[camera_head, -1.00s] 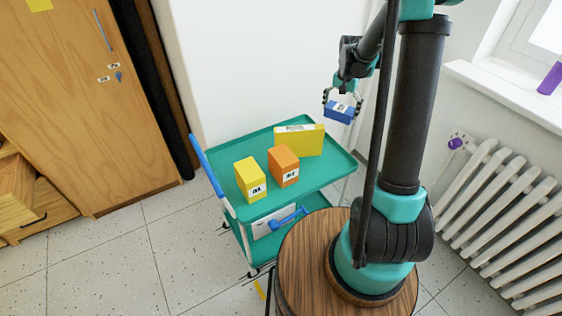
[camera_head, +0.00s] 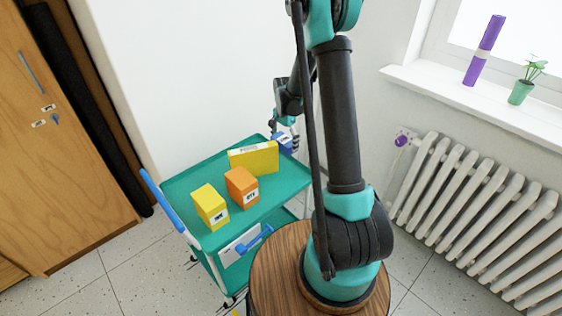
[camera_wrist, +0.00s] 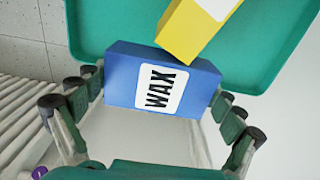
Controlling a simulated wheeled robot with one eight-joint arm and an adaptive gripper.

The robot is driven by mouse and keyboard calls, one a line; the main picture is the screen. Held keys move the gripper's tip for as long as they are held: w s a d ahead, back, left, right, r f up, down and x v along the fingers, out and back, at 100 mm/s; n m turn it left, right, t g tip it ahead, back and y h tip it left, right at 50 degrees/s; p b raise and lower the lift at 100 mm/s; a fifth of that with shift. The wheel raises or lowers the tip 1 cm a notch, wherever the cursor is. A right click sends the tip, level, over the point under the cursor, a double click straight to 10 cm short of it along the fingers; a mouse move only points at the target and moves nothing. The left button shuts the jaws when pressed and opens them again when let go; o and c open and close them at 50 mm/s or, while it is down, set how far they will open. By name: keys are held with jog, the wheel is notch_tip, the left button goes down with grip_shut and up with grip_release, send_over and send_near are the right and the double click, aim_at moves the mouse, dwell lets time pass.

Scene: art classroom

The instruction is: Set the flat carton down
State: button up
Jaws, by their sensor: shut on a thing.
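My gripper (camera_head: 285,138) is shut on a flat blue carton (camera_head: 286,146) with a white label. In the wrist view the carton (camera_wrist: 122,82) reads "WAX" and sits between the two fingers (camera_wrist: 158,92). My gripper and the carton are at the far right end of the green cart's top tray (camera_head: 277,200). I cannot tell whether the carton touches the tray. A yellow box (camera_head: 262,160) stands just left of it; in the wrist view this box (camera_wrist: 190,38) appears very close to or overlapping the carton's edge.
An orange box (camera_head: 240,187) and a smaller yellow box (camera_head: 209,206) stand on the tray's nearer left part. The tray has a raised rim and a blue handle (camera_head: 163,201). A white radiator (camera_head: 470,220) stands at the right. Bare tray lies right of the orange box.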

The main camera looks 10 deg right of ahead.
aim_at(284, 165)
notch_tip(284, 165, down, 10)
dwell(0.6)
jog(key=shift+f, duration=0.15)
jog(key=o, duration=0.9)
